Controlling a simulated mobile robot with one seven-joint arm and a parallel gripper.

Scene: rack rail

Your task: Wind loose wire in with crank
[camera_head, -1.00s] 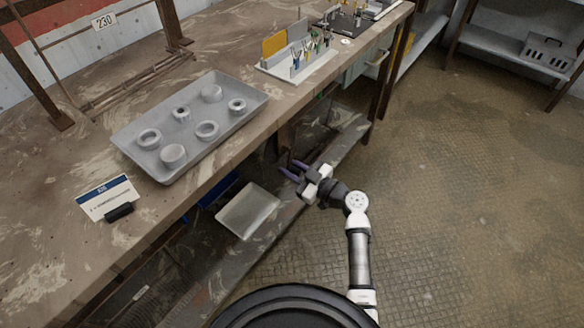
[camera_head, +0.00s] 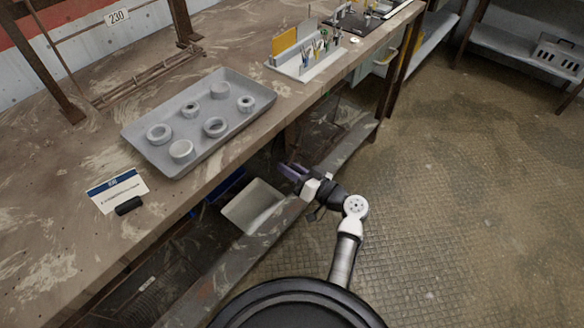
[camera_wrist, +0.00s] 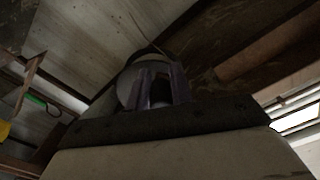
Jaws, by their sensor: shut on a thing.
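In the head view my gripper (camera_head: 291,172) reaches in below the front edge of the workbench, above the lower shelf. In the wrist view its two purple fingers (camera_wrist: 161,86) are close together, with a dark part and a small pale part between them. I take this to be the crank's handle, but it is too dark to be sure. A pale round thing (camera_wrist: 127,86), perhaps the reel or drum, shows behind the left finger. A thin line that may be the loose wire (camera_wrist: 149,46) runs above the fingers. The crank cannot be made out in the head view.
On the workbench (camera_head: 60,240) stand a grey tray (camera_head: 262,92) with several ring-shaped parts, a sign card (camera_head: 117,190) and a tool holder (camera_head: 303,68). A pale bin (camera_head: 252,205) is below. The floor at right (camera_head: 470,200) is clear.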

